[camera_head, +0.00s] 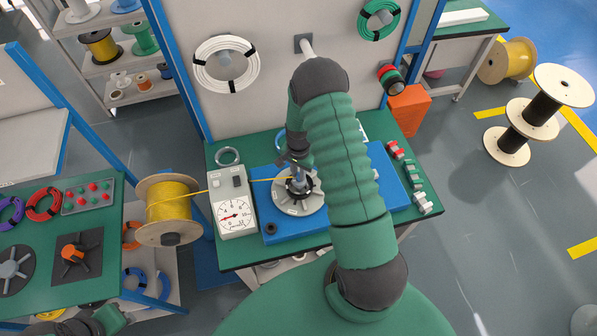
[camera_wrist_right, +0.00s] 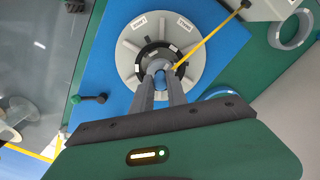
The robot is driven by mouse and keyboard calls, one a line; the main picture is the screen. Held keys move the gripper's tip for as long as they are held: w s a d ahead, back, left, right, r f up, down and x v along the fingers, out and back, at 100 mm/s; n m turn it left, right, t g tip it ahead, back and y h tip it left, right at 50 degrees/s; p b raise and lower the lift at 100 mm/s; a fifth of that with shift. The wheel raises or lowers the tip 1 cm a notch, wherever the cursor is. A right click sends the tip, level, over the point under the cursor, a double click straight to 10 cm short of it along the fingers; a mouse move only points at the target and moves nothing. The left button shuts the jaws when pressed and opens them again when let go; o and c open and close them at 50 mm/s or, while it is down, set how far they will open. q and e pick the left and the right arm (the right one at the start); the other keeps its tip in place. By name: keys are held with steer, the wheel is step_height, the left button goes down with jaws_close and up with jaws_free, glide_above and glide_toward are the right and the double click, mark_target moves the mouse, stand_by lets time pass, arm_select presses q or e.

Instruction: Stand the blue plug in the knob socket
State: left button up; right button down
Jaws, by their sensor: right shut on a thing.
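The blue plug (camera_wrist_right: 160,82) shows as a small patch of blue between the fingers of my right gripper (camera_wrist_right: 161,76) in the right wrist view. The gripper is shut on it. The fingers point down at the middle of the dark, spoked knob (camera_wrist_right: 146,52) on a round grey dial plate (camera_wrist_right: 131,72). The fingers hide much of the plug and the socket, so I cannot tell whether the plug is inside it. In the head view my right gripper (camera_head: 297,174) is over the knob (camera_head: 301,192). My left gripper's fingers are not in view.
The dial stands on a blue board (camera_head: 350,205). A yellow cable (camera_head: 267,179) runs from a spool (camera_head: 167,208) past a gauge box (camera_head: 234,212) to the knob. A panel (camera_head: 270,90) stands behind.

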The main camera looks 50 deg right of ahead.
steer(key=shift+f+b, duration=0.35)
steer(key=shift+f, duration=0.25)
stand_by(0.4)
steer(key=c, duration=1.2)
jaws_free()
steer(key=shift+c, duration=0.2)
step_height(320, 180, up, 8)
steer(key=p, duration=0.6)
steer(key=shift+r, duration=0.1)
